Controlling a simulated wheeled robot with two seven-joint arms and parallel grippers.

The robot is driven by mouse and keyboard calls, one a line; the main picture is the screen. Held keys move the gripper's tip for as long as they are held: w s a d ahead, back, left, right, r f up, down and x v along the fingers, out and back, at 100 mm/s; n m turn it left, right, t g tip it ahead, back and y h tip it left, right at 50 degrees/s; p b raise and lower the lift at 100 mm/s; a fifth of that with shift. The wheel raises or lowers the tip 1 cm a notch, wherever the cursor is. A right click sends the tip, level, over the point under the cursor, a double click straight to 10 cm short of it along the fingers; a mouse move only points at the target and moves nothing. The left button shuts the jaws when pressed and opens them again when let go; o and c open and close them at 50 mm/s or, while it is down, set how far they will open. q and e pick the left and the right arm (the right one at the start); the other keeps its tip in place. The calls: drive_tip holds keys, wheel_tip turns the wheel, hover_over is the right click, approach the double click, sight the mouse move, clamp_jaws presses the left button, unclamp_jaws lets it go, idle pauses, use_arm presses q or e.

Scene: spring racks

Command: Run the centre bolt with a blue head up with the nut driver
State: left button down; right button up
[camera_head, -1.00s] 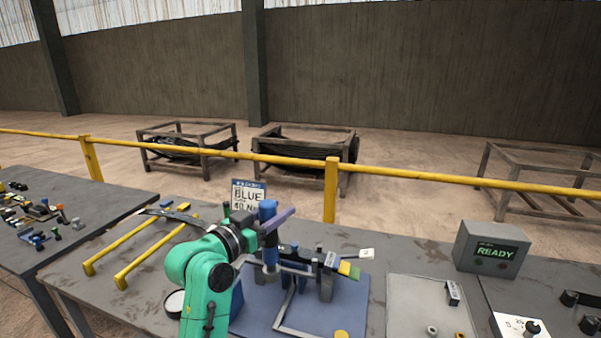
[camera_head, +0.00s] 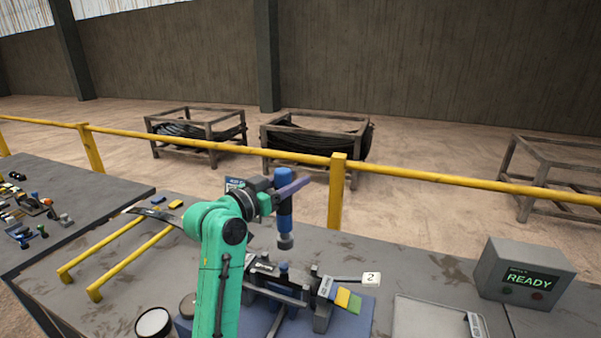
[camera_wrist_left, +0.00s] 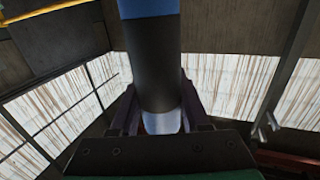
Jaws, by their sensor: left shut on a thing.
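The nut driver (camera_head: 285,215), a blue and black upright tool with a dark grey socket at its lower end, is held by my left gripper (camera_head: 290,188). The gripper is shut on the tool's body; the left wrist view shows the tool's dark barrel (camera_wrist_left: 158,65) between the fingers. The socket hangs above the clamped dark spring assembly (camera_head: 275,283), with a visible gap. A small blue bolt head (camera_head: 283,267) shows on the assembly just below the socket. My left arm hides part of the assembly's left side. My right gripper is not in view.
A tag marked 2 (camera_head: 371,279) and yellow and green blocks (camera_head: 348,299) sit right of the assembly. A grey box reading READY (camera_head: 525,275) stands at the right. Yellow rails (camera_head: 125,262) lie at the left. A yellow barrier (camera_head: 400,172) runs behind the bench.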

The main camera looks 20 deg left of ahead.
sight(289, 202)
use_arm(q)
drive_tip(key=shift+s+r, duration=0.3)
drive_tip(key=shift+s, duration=0.2)
drive_tip(key=shift+s+r, duration=0.3)
drive_tip(key=shift+s, duration=0.2)
drive_tip(key=shift+f, duration=0.3)
drive_tip(key=f+b, duration=0.1)
drive_tip(key=f, duration=0.1)
drive_tip(key=f+b, duration=0.2)
drive_tip(key=shift+w, duration=0.4)
drive_tip(key=shift+s+f+b, duration=0.1)
drive_tip(key=shift+f+b, duration=0.6)
drive_tip(key=shift+b, duration=0.05)
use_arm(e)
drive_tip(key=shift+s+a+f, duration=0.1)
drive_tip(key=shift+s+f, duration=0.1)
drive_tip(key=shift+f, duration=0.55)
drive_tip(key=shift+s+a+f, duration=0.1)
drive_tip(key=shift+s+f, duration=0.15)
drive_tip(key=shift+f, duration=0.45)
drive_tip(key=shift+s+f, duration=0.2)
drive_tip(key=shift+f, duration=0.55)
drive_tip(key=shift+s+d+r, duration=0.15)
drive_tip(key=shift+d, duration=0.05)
use_arm(q)
drive_tip(key=c, duration=1.1)
unclamp_jaws()
clamp_jaws()
